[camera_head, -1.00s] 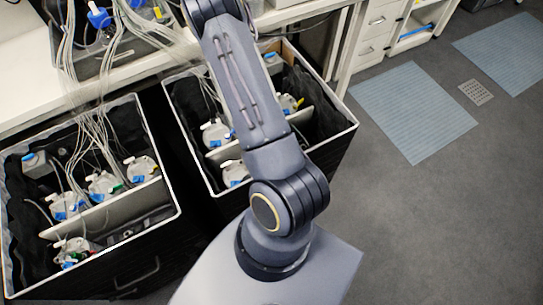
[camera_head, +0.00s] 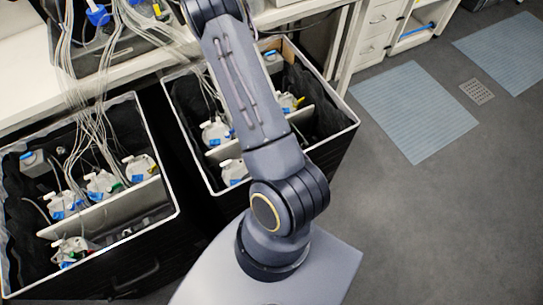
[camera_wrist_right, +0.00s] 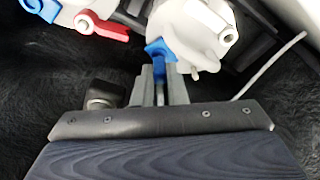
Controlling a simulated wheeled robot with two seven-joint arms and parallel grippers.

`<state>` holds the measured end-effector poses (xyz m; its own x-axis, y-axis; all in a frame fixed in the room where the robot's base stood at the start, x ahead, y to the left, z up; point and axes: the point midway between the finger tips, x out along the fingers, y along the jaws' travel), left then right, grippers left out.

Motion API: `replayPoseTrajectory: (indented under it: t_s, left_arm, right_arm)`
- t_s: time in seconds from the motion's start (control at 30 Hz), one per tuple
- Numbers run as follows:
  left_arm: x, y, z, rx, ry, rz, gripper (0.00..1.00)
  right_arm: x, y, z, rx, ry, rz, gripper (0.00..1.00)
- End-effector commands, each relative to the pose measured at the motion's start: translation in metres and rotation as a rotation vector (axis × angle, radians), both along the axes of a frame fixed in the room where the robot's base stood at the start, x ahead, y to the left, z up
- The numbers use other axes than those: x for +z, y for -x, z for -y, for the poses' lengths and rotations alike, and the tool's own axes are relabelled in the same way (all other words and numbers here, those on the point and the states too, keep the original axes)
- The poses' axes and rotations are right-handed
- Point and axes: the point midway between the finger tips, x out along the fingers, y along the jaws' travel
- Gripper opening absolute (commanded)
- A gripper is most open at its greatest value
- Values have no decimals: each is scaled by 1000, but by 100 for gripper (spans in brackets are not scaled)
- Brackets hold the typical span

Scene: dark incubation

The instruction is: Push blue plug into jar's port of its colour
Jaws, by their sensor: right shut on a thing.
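In the right wrist view my right gripper (camera_wrist_right: 165,88) is shut, its two narrow grey fingers close together at the picture's middle. A blue plug (camera_wrist_right: 168,74) shows between the fingertips. A white jar (camera_wrist_right: 188,28) is just beyond them, with a blue tab (camera_wrist_right: 157,48) on its near left side and pale ports at its lower right. The fingertips are very close to the jar's lower edge; I cannot tell whether the plug touches a port. In the head view my arm crosses the middle, but its gripper is out of frame. My left gripper is not in view.
The right wrist view also shows a second white jar with a red clamp (camera_wrist_right: 107,29) at upper left. In the head view, two black crates (camera_head: 152,180) hold several white jars (camera_head: 142,168) and thin tubes. A white bench is behind; open floor lies right.

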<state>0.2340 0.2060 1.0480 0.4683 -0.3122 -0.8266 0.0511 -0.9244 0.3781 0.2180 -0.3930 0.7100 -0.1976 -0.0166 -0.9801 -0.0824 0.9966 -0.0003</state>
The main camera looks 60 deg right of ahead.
Motion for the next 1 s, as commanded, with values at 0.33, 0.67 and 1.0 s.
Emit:
replayPoseTrajectory:
  t_s: [0.33,0.67,1.0]
  left_arm:
    - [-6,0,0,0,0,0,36]
    - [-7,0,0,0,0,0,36]
    - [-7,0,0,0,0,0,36]
  right_arm:
    - [-6,0,0,0,0,0,0]
    - [-8,0,0,1,0,0,33]
    - [-8,0,-2,2,-6,-3,38]
